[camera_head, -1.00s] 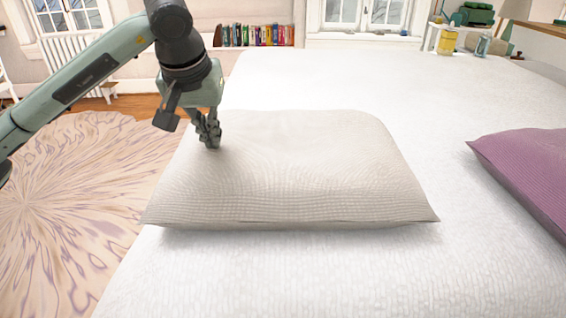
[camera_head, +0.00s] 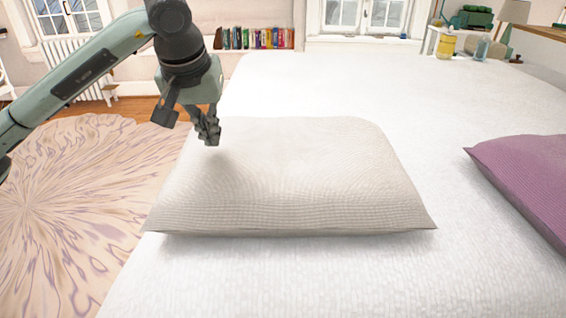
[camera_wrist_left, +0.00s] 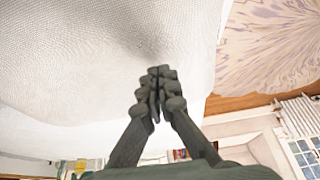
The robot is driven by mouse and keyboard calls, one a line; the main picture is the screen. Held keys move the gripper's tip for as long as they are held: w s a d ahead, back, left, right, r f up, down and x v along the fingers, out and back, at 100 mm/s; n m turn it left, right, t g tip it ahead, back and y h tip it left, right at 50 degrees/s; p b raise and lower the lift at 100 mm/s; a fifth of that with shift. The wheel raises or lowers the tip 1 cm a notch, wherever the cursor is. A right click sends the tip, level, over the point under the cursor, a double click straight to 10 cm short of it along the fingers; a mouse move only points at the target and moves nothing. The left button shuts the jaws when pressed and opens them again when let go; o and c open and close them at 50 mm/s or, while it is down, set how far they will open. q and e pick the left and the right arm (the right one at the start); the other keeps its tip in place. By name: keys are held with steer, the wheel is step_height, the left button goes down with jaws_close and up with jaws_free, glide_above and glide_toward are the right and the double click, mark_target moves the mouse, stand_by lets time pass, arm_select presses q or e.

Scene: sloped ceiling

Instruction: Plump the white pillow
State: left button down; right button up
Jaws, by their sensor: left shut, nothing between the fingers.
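The white pillow (camera_head: 290,180) lies flat on the bed in the middle of the head view. A soft dent or shadow shows near its left far part. My left gripper (camera_head: 212,141) points down over that part, its fingers shut with nothing between them. A small gap seems to show between the fingertips and the cloth. In the left wrist view the shut fingers (camera_wrist_left: 158,75) stand before the pillow's pale surface (camera_wrist_left: 90,50), with a dark shadow by their tips. My right gripper is in neither view.
The white bed (camera_head: 480,240) spreads around the pillow, clear in front and behind. A purple pillow (camera_head: 525,178) lies at the right. A patterned rug (camera_head: 70,210) covers the floor at left. A yellow jar (camera_head: 446,45) and a lamp (camera_head: 513,14) stand at the back right.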

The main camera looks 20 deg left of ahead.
arm_select(q)
steer(key=shift+f, duration=0.25)
stand_by(0.3)
steer(key=shift+f+b, duration=1.1)
steer(key=shift+b, duration=0.1)
steer(key=shift+r+p, duration=0.9)
steer(key=shift+r, duration=0.35)
steer(key=shift+f, duration=0.15)
steer(key=shift+f+b, duration=1.1)
